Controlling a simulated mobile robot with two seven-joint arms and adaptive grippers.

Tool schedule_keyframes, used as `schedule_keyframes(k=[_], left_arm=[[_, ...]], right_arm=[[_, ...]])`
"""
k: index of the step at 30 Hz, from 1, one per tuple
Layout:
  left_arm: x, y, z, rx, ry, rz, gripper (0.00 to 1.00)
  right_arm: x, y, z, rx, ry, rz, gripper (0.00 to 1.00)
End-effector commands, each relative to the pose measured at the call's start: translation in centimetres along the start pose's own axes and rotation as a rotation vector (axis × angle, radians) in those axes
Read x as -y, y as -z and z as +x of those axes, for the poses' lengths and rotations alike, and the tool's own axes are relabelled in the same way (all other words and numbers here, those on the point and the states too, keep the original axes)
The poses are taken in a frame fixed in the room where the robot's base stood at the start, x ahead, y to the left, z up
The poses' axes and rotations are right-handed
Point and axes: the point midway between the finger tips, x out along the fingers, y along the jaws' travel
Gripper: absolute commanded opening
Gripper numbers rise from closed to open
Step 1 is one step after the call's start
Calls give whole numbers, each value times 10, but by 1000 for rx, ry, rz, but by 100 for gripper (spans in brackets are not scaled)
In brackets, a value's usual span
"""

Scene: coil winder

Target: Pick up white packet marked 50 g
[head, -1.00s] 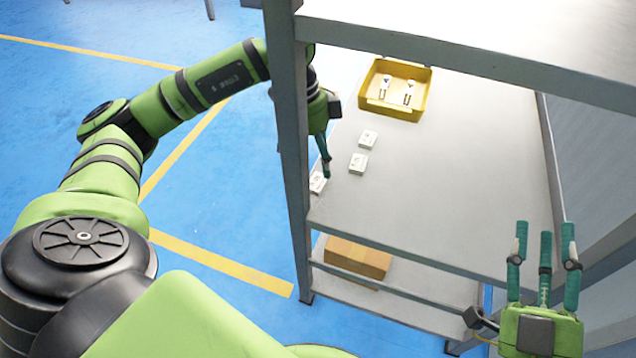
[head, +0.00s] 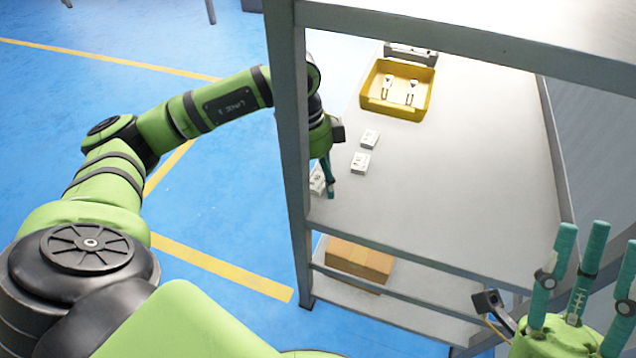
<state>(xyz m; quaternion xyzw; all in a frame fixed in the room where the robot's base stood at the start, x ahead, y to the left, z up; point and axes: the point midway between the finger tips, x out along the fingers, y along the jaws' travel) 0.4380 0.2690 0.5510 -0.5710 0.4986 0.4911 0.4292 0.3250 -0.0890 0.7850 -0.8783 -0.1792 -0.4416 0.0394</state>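Three small white packets lie on the grey shelf: one (head: 370,138) farther back, one (head: 360,163) in front of it, and one (head: 316,183) near the left front corner. Their dark print is too small to read, so I cannot tell which is marked 50 g. My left gripper (head: 328,188) points down at the front-corner packet, its fingers overlapping that packet's right side in the picture. The shelf post partly hides the gripper and packet; I cannot tell whether they touch. My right gripper (head: 588,255) is open and empty at the lower right, fingers spread upward.
A yellow bin (head: 396,112) with two small white-and-dark items stands farther back on the shelf. A grey object (head: 411,53) is behind it. The grey post (head: 290,150) stands beside my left arm. A cardboard box (head: 358,262) lies on the lower shelf. The shelf's right side is clear.

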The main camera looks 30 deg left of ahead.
Motion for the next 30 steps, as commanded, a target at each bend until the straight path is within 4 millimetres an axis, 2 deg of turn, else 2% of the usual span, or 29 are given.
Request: schedule_keyframes(k=[1, 2, 3, 5, 6, 7, 17, 23, 26, 30], left_arm=[[0, 0, 0, 0, 0, 0, 76], [0, 0, 0, 0, 0, 0, 68], [0, 0, 0, 0, 0, 0, 52], [0, 0, 0, 0, 0, 0, 28], [0, 0, 0, 0, 0, 0, 12], [0, 0, 0, 0, -1, 0, 9], [0, 0, 0, 0, -2, 0, 8], [0, 2, -10, -1, 0, 0, 8], [0, 4, -22, 0, 1, 0, 8], [0, 5, -28, -1, 0, 1, 8]], right_arm=[[0, 0, 0, 1, 0, 0, 40], [0, 0, 0, 1, 0, 0, 40], [0, 0, 0, 1, 0, 0, 40], [0, 0, 0, 2, 0, 0, 40], [0, 0, 0, 2, 0, 0, 40], [0, 0, 0, 2, 0, 0, 40], [0, 0, 0, 2, 0, -1, 40], [0, -2, 4, 24, 2, -4, 40], [3, -7, 6, 89, 7, -1, 40], [-3, -31, 2, 203, -5, -6, 40]])
